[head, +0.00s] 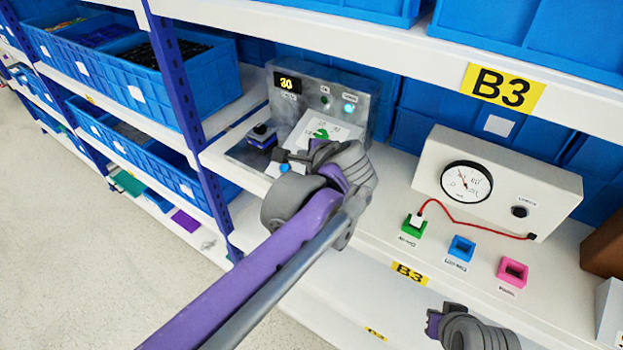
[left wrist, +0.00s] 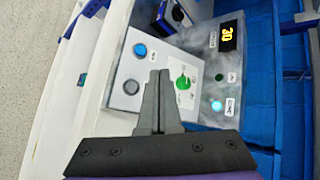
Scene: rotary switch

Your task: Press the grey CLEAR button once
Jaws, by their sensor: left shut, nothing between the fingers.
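The control box (head: 375,88) stands on the shelf with a white sloped panel that also shows in the left wrist view (left wrist: 205,68). The grey button (left wrist: 131,87) lies on that panel beside a blue button (left wrist: 140,50); its label is too small to read. In the head view my left gripper hides the grey button, while the blue button (head: 284,168) shows next to the fingers. My left gripper (head: 282,156) is shut and empty, just above the panel. In the wrist view its fingertips (left wrist: 159,74) appear right of the grey button; contact cannot be told.
A display reading 30 (head: 289,84) and a lit cyan lamp (head: 349,108) are on the box. A gauge box (head: 560,185) stands at right. My right gripper (head: 436,320) is at the bottom.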

